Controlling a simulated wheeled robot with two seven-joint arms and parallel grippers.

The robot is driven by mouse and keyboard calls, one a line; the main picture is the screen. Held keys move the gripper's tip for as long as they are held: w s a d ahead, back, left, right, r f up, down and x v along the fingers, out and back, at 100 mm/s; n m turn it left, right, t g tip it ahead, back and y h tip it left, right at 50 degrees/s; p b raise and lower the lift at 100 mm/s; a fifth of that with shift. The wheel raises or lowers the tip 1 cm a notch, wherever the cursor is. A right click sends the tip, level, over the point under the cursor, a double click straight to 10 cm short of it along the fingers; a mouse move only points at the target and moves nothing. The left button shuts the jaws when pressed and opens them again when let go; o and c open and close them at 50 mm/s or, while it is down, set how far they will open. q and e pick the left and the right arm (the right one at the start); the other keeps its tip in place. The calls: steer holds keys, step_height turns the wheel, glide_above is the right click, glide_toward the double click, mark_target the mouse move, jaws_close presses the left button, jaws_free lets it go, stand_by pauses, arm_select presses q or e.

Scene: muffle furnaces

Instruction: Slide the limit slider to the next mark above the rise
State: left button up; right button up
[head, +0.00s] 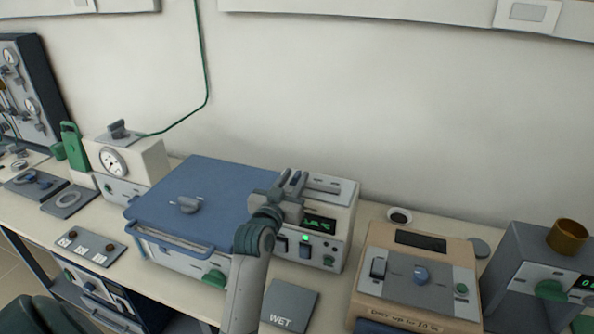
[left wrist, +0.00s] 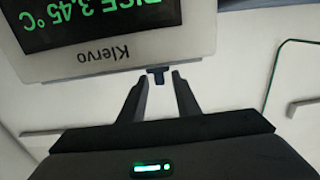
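The grey instrument box (head: 347,196) stands right of the blue-lidded box, with a lit green display (head: 320,223) on its front. In the left wrist view the display (left wrist: 85,18) appears upside down and reads "RISE 3.45 °C", with "Klervo" on the casing. A small dark tab (left wrist: 158,75), perhaps the limit slider, shows at the casing's edge. My left gripper (head: 290,182) is over the box's left part. In the wrist view its fingers (left wrist: 160,80) are apart with the tab between their tips; contact is unclear. The slider's marks cannot be made out. My right gripper is out of view.
The blue-lidded box (head: 225,185) stands directly left, its handle facing front. A tan-topped device (head: 385,245) and a grey unit (head: 515,255) stand to the right. A flat "WET" plate (head: 290,305) lies in front. The wall rises behind the bench.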

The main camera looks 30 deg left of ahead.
arm_select(q)
steer(key=shift+x, duration=1.2)
jaws_close()
